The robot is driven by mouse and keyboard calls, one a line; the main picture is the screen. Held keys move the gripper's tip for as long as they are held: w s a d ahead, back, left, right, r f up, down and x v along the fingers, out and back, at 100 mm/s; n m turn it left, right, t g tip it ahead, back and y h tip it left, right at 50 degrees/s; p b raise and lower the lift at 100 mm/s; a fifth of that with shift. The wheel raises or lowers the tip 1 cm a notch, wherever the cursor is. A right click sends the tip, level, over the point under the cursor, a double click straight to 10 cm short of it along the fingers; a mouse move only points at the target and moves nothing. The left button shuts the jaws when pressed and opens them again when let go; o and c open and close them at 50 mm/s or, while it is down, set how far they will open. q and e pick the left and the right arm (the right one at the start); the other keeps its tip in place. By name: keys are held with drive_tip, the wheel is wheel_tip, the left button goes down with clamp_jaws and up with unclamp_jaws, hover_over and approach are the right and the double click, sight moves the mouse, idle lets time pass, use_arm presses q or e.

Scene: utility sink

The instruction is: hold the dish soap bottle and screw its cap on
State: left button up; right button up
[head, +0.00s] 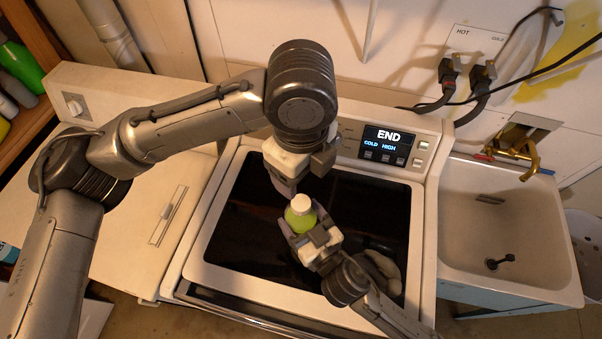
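The dish soap bottle (299,221) is green and stands out against the dark washer lid, tilted slightly in the view. A white cap (300,203) sits at its top; I cannot tell whether it is threaded tight. My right gripper (306,222) comes from the lower right and is shut around the bottle's body, a finger on each side. My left gripper (302,180) points down just above the cap. Its fingers look spread apart, with nothing seen between them. Whether a finger touches the cap is hidden by the viewing angle.
The washer's dark lid (250,235) lies below both grippers. Its control panel (385,145) reads END. A grey cloth-like object (381,270) lies at the lid's right. A sink (500,235) with a brass faucet (525,155) is at right. A shelf with bottles (20,68) is at upper left.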

use_arm(q)
drive_tip(key=shift+r, duration=0.15)
use_arm(e)
drive_tip(key=o, duration=1.7)
use_arm(q)
wheel_tip(320, 180, down, 4)
drive_tip(key=b, duration=0.3)
drive_tip(key=shift+r, duration=0.2)
drive_tip(key=shift+f+b, duration=0.2)
drive_tip(key=shift+b, duration=0.3)
use_arm(e)
drive_tip(key=shift+v, duration=6.9)
